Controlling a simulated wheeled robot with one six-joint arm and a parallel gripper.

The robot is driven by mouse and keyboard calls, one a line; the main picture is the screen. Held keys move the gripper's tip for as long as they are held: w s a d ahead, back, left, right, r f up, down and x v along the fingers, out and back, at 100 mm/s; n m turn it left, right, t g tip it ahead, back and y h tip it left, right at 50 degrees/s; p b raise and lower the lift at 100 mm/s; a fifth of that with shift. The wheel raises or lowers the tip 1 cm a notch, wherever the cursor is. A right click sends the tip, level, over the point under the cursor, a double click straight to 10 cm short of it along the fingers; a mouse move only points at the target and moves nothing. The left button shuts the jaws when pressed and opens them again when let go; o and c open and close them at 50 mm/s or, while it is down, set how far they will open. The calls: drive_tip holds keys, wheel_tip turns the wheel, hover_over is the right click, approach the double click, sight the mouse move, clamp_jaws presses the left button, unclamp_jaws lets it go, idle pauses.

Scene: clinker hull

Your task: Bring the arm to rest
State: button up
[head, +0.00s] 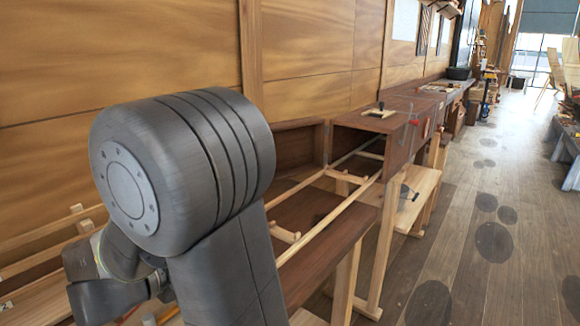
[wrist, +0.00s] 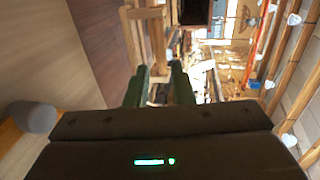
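In the wrist view, my gripper (wrist: 158,82) points away from the camera with its two dark green fingers apart. Background shows between the fingers, and I see nothing held. In the head view my arm is folded close to the camera. Its big grey joint fills the left middle, and its lower links reach down to the bottom left. The fingers cannot be made out in the head view.
A long wooden workbench (head: 345,230) with open rails runs along the panelled wall (head: 170,45), close behind my arm. A dark box-like bench section (head: 400,112) stands farther along. The wooden floor (head: 470,270) at right is open. Another bench (head: 565,135) stands at the far right.

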drive_tip(key=x, duration=1)
drive_tip(key=shift+r, duration=0.1)
